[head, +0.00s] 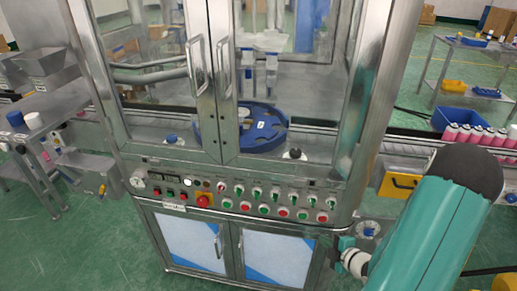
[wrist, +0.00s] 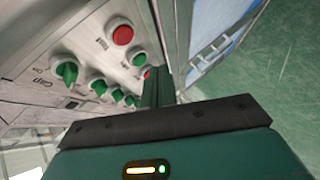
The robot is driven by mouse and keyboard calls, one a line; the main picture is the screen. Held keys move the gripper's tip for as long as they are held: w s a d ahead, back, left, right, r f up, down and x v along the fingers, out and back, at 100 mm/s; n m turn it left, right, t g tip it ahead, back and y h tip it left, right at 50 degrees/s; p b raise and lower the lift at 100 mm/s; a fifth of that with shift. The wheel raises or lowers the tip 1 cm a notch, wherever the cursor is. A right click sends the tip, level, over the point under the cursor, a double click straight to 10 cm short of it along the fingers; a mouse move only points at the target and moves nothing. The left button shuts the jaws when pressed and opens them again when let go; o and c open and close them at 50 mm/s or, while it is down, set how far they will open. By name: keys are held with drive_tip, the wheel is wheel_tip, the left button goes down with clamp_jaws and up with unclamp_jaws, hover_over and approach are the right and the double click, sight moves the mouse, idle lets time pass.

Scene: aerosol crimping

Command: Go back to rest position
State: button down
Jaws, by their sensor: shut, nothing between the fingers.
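My gripper (wrist: 160,88) shows in the wrist view, its fingers together and pointing at the machine's front, with nothing seen between them. Its dark-edged teal body fills the bottom of that view. The control panel (wrist: 60,25) lies ahead and to the left of the fingers, with a red button (wrist: 122,35) and several green switches. I cannot tell whether the fingertips touch the panel. In the head view my teal arm comes in from the lower right, and its far end is beside the right end of the crimping machine's panel (head: 150,205). The fingers are not clear there.
The glass-doored machine (head: 222,145) fills the middle, with a blue rotary plate (head: 258,128) inside. A conveyor (head: 400,143) runs to the right, with a blue crate (head: 457,119) and pink cans (head: 480,134) behind my arm. Green floor (head: 100,255) is open at lower left.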

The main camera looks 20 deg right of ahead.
drive_tip(key=w+a+r+n+g+y, duration=0.1)
drive_tip(key=a+r+n+g+y, duration=0.25)
drive_tip(key=a+r+n, duration=0.7)
drive_tip(key=w+a+r+n+g+y, duration=0.1)
drive_tip(key=a+r+n+g+y, duration=0.4)
drive_tip(key=a+n, duration=0.95)
drive_tip(key=s+r+n+h, duration=0.5)
drive_tip(key=r+n, duration=0.3)
drive_tip(key=n, duration=0.7)
drive_tip(key=s+a+r+n+t+h, duration=0.1)
drive_tip(key=s+r+n+h, duration=0.3)
drive_tip(key=n, duration=1.2)
wheel_tip(320, 180, up, 4)
drive_tip(key=shift+s+a+r+n+h, duration=0.15)
drive_tip(key=shift+s+a+n+h, duration=0.2)
drive_tip(key=shift+s, duration=0.3)
drive_tip(key=shift+d, duration=0.1)
